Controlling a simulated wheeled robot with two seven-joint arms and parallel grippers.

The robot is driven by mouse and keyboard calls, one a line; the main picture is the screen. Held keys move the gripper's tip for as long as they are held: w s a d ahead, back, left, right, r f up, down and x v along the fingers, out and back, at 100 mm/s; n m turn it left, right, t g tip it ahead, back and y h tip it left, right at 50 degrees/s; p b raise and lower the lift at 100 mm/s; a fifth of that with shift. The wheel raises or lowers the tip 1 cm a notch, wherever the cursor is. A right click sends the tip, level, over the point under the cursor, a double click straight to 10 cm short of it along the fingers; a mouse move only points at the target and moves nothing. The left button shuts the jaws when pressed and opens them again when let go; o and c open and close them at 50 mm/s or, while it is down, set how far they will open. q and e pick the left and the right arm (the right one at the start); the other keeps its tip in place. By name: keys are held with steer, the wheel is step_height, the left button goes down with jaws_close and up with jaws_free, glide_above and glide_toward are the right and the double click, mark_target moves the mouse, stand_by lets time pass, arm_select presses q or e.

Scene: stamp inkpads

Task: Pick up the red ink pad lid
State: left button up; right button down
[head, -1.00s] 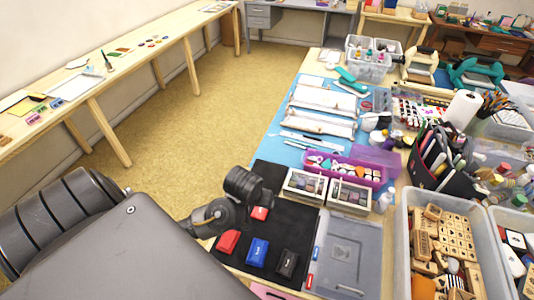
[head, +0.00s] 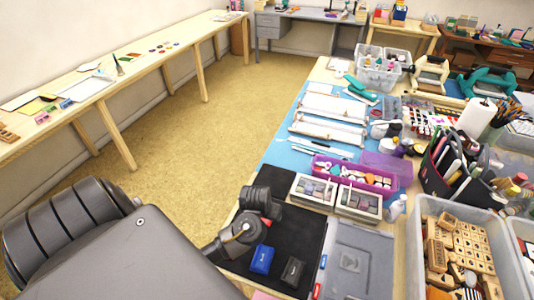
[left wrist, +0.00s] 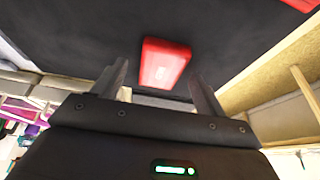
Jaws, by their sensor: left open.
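In the left wrist view, a red ink pad piece (left wrist: 164,63) with a small pale mark lies on the black mat (left wrist: 90,30), between and beyond my two fingers. Part of a second red piece (left wrist: 301,4) shows at the top right corner. I cannot tell for sure which is the lid. My left gripper (left wrist: 160,80) is open and empty, above the mat. In the head view, my left gripper (head: 256,212) and wrist hover over the mat's left side and hide most of the red pieces. My right gripper is not in view.
A blue ink pad (head: 262,259) and a black ink pad (head: 292,270) lie on the mat close to my left wrist.

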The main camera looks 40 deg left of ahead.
arm_select(q)
steer(key=shift+w+f, duration=0.1)
steer(key=shift+f, duration=0.15)
steer(key=c, duration=1)
steer(key=shift+c, duration=0.2)
steer(key=shift+r, duration=0.1)
